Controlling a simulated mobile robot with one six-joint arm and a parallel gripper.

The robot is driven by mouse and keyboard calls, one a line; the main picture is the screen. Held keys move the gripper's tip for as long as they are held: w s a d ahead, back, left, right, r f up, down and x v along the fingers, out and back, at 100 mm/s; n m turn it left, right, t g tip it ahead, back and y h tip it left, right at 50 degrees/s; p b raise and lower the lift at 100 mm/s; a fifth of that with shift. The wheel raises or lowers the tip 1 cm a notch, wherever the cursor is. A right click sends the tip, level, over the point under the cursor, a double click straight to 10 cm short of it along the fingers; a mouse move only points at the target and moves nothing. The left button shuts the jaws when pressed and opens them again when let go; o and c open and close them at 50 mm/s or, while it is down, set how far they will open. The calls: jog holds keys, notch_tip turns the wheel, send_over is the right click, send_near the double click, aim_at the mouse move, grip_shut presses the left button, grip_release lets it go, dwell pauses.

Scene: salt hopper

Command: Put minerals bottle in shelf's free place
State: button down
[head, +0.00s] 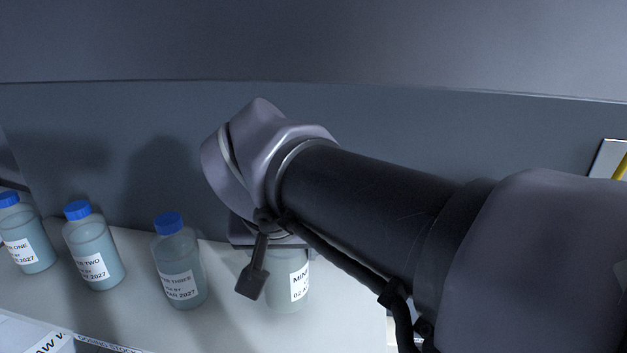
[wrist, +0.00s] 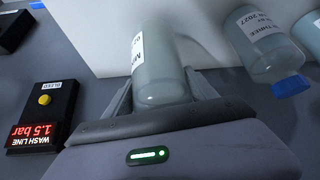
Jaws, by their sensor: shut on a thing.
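The minerals bottle (head: 287,284) is a translucent grey-blue bottle with a white label whose visible letters begin "MIN". It stands or hangs at the right end of the row of bottles on the white shelf (head: 224,310). My gripper (wrist: 161,100) is shut on the minerals bottle (wrist: 158,68), with a finger on each side of it in the wrist view. In the head view my wrist and arm hide the bottle's top and most of the gripper. I cannot tell whether the bottle's base touches the shelf.
Blue-capped bottles labelled ONE (head: 28,240), TWO (head: 93,253) and THREE (head: 179,270) stand left of it in the head view. A grey wall (head: 140,150) rises behind. The wrist view shows a black box reading "WASH LINE 1.5 bar" (wrist: 40,118) with a yellow button.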

aim_at(285, 268)
notch_tip(285, 268, down, 4)
jog(key=shift+s+d+r+b, duration=0.1)
jog(key=shift+s+b, duration=0.05)
jog(key=shift+b, duration=1.05)
jog(key=shift+w+r, duration=0.1)
jog(key=shift+w, duration=0.2)
jog(key=shift+s, duration=0.15)
jog(key=shift+c, duration=1.4)
grip_release()
jog(key=shift+s, duration=0.1)
